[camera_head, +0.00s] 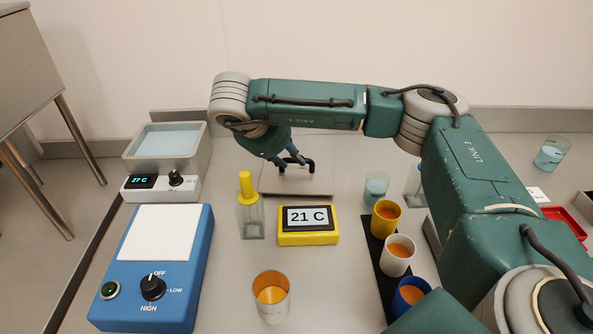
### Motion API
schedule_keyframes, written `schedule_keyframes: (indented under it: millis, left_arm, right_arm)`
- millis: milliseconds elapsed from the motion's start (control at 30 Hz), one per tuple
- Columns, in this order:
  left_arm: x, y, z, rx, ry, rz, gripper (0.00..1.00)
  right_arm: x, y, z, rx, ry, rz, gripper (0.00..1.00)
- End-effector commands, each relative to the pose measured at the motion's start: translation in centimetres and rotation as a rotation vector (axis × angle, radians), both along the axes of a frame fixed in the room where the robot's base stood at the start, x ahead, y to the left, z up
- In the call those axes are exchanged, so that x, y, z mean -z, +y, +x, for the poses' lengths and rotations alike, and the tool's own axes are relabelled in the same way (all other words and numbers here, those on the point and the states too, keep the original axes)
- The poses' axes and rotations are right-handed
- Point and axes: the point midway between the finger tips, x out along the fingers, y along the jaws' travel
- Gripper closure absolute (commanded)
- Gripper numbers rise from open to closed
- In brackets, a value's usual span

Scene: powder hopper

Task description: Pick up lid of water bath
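The water bath (165,165) stands at the back left, a grey open-topped tank with pale blue water, a knob and a display reading 27 C. A flat grey plate that looks like its lid (318,183) lies on the table right of the bath. My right gripper (294,162) reaches down over this plate from the back. Dark parts at its tips may be fingers or the lid's handle; I cannot tell which, nor whether the gripper grips anything. My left gripper is not in view.
A yellow-capped bottle (249,211) and a yellow thermometer (308,239) stand just in front of the plate. A blue hotplate (150,265) is at front left. Cups (397,258) on a black strip and a beaker (376,188) are to the right, near my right arm.

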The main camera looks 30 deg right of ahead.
Motion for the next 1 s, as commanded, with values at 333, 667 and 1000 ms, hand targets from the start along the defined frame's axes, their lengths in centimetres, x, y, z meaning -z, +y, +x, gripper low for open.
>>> schedule_keyframes:
  millis: [333,667,1000]
  left_arm:
    - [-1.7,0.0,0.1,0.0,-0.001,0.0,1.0]
    - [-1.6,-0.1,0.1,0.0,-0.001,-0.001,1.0]
    - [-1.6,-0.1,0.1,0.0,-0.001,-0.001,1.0]
  right_arm:
    - [3.5,-2.5,1.3,0.001,0.004,-0.003,0.7]
    - [3.7,-2.5,1.4,0.001,0.002,-0.001,0.86]
    - [3.7,-2.5,1.4,0.0,0.003,-0.002,1.0]
